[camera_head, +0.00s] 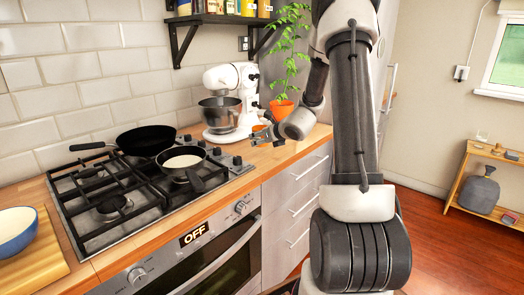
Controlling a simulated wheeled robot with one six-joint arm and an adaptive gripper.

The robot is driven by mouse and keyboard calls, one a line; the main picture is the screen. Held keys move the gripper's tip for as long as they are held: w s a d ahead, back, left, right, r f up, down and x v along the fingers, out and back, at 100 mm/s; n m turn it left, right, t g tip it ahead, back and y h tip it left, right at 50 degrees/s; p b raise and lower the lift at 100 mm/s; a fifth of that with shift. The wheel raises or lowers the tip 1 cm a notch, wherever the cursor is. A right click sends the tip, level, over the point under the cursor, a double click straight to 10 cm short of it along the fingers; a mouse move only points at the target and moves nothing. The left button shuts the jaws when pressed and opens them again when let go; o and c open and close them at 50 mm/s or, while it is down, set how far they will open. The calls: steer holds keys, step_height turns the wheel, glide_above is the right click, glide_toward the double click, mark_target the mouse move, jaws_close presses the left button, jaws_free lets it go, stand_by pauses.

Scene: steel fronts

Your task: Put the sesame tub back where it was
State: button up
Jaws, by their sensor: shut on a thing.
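My gripper (259,138) is low over the wooden counter, between the stove and the potted plant, in front of the white stand mixer. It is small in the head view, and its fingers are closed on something. A small orange patch (260,127) shows at the fingers; it may be the sesame tub, but no label can be read. I cannot tell whether the thing touches the counter. Several containers (212,6) stand on the wall shelf at the top, cut off by the picture edge.
The stand mixer (228,88) and the plant in an orange pot (282,110) stand close to my gripper. A dark pan (146,140) and a pan with pale contents (184,162) sit on the gas stove (112,228). A blue bowl (16,230) is at the left.

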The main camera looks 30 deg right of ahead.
mark_target(263, 156)
steer(key=shift+f, duration=2.25)
steer(key=o, duration=1)
steer(key=shift+f, duration=0.1)
steer(key=shift+o, duration=0.2)
